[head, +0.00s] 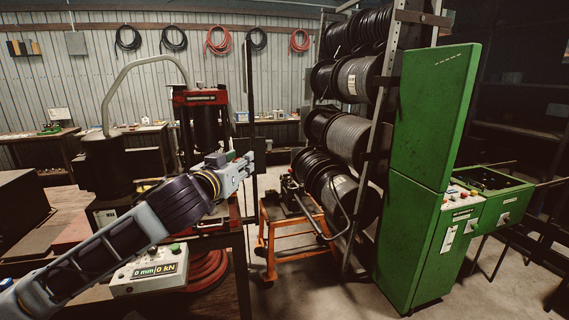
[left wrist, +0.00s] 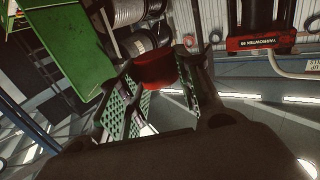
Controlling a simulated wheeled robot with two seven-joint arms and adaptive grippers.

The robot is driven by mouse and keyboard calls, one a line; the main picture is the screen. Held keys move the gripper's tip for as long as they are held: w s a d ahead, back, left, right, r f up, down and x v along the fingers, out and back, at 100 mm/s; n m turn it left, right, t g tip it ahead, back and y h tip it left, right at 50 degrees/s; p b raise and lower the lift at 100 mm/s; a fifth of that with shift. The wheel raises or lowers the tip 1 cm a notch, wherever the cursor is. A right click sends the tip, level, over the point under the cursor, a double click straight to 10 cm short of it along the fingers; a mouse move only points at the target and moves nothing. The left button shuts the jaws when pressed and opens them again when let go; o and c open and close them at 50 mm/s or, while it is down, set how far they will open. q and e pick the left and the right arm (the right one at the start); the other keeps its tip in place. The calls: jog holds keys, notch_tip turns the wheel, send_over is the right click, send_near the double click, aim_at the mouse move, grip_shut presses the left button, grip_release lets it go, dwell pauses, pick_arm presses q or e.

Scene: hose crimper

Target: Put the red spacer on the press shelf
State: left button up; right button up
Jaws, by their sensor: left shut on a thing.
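My left arm reaches in from the lower left in the head view, and its gripper (head: 247,165) is in front of and just right of the red and black press (head: 203,96). In the left wrist view the gripper (left wrist: 158,92) is shut on the red spacer (left wrist: 155,71), which sits between the finger pads, held in the air. The spacer cannot be made out in the head view. The press (left wrist: 262,42) also shows at the upper right of the wrist view, apart from the spacer. The press shelf is mostly hidden behind my arm. My right gripper is not in view.
A control box (head: 150,272) with a display stands on the bench below my arm. An orange cart (head: 272,238) is right of the press. A rack of hose reels (head: 350,135) and a green cabinet (head: 430,130) stand further right. Open floor lies in front of the cart.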

pick_arm(q)
jog(key=a+f+n+y, duration=0.1)
jog(key=a+f+y, duration=0.1)
jog(key=a+f, duration=0.5)
jog(key=a+f+n+y, duration=0.2)
jog(key=a+f, duration=0.1)
jog(key=f, duration=0.8)
jog(key=s+f, duration=0.4)
jog(key=f, duration=0.6)
jog(key=s+f, duration=0.5)
jog(key=f, duration=0.5)
jog(key=shift+a+f+t+y, duration=0.2)
jog(key=shift+f+t+y, duration=0.1)
jog(key=shift+f, duration=0.05)
jog(key=shift+w+r, duration=0.15)
